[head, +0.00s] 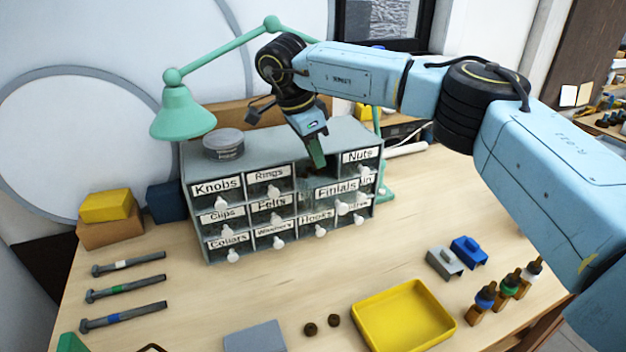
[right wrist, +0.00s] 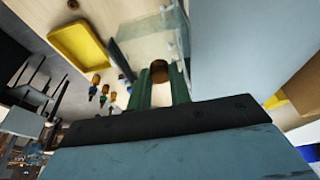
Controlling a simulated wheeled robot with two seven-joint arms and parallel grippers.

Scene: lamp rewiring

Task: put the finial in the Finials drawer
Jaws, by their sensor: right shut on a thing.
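The drawer cabinet (head: 195,170) stands at the back of the workbench with labelled drawers. The Finials drawer (head: 336,190) is in the top row, left of Nuts, and is pulled out. My right gripper (head: 317,158) points down over the open Finials drawer, its green fingertips just above or at the opening. In the right wrist view its fingers are shut on a small brown finial (right wrist: 158,72). The finial is hidden in the head view. A translucent grey panel shows close beyond the finial in the wrist view. My left gripper is not in view.
The bench before the cabinet is mostly clear.

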